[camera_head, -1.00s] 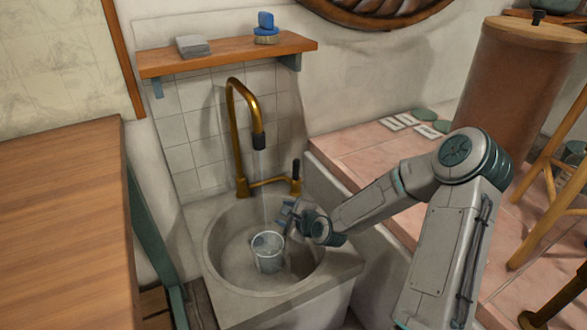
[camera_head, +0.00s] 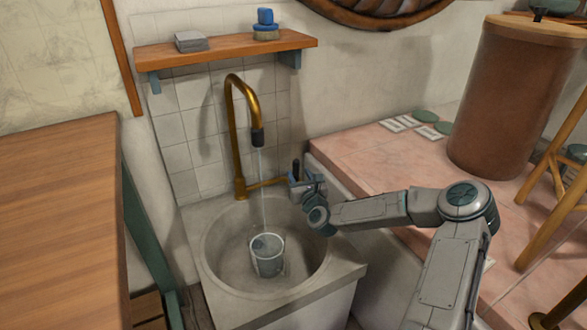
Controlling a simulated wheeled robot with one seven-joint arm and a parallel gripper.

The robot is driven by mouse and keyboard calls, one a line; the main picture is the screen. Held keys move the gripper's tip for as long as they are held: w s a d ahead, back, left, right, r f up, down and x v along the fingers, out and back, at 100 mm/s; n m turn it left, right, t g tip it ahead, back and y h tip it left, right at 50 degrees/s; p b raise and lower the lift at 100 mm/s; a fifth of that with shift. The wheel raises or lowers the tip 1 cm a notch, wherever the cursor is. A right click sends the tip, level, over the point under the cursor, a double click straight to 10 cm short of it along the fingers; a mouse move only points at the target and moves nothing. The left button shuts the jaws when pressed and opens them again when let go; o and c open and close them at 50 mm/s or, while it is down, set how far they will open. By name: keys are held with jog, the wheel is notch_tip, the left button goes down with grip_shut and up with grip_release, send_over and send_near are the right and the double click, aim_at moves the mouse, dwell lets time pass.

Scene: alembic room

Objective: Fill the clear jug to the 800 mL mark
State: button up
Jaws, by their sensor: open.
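The clear jug (camera_head: 268,262) stands upright in the round basin of the stone sink (camera_head: 222,283). A thin stream of water (camera_head: 262,190) runs from the brass tap's dark spout (camera_head: 257,138) down to the jug. The water level and the 800 mL mark are too small to read. My gripper (camera_head: 297,184) is open at the tap's lever (camera_head: 295,167), above the sink's back right rim. I cannot tell whether it touches the lever, whose lower part is hidden behind the gripper.
A wooden shelf (camera_head: 225,53) above the tap holds a blue-topped brush (camera_head: 265,25) and grey folded cloths (camera_head: 191,41). A wooden counter (camera_head: 60,220) is at left. A pink tiled ledge (camera_head: 385,165) with a large brown barrel (camera_head: 505,100) is at right.

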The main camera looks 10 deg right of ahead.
aim_at(294, 165)
jog(key=w, duration=0.4)
jog(key=w+b, duration=0.1)
jog(key=w, duration=0.1)
jog(key=shift+w+a, duration=0.25)
jog(key=shift+a, duration=0.1)
jog(key=shift+c, duration=0.3)
